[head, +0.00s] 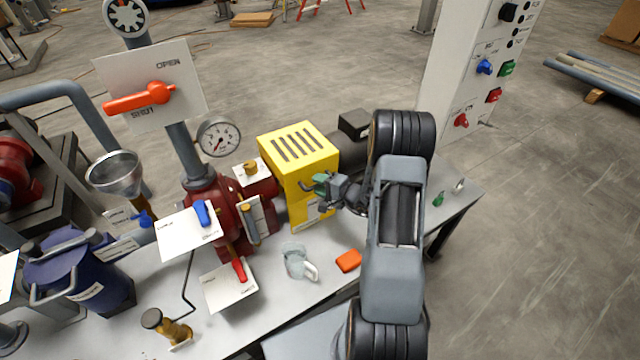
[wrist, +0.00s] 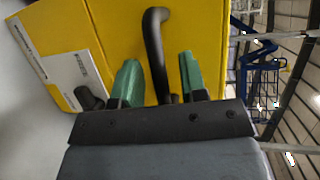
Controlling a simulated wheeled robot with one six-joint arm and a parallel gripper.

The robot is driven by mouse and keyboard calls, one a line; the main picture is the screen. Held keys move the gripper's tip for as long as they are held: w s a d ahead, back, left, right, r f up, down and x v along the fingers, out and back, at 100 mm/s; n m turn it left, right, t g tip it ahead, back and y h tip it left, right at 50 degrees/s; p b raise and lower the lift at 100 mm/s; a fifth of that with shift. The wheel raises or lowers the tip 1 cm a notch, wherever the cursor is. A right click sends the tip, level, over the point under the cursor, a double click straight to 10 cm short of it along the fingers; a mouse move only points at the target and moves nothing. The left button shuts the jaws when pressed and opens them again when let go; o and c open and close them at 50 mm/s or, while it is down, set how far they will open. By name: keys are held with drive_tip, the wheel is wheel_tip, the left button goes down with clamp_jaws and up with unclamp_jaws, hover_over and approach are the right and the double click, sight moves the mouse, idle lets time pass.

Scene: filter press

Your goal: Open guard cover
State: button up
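The yellow guard cover (head: 298,146) with slotted top stands on the bench beside the red pump. In the wrist view, the yellow face (wrist: 112,30) fills much of the picture, and a black curved handle (wrist: 155,50) stands out from it. My gripper (head: 322,183) is at the cover's front right side. In the wrist view my gripper (wrist: 158,80) has its two green fingertips apart, one on each side of the handle, with gaps showing. The handle's lower end runs down behind the gripper's body.
A grey motor (head: 352,126) sits behind the cover. An orange block (head: 348,260) and a clear jug (head: 298,262) lie on the bench in front. A white control panel (head: 470,70) stands at the back right. Valve plates and a gauge (head: 218,137) are on the left.

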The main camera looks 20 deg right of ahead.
drive_tip(key=shift+w, duration=0.1)
drive_tip(key=shift+c, duration=0.4)
clamp_jaws()
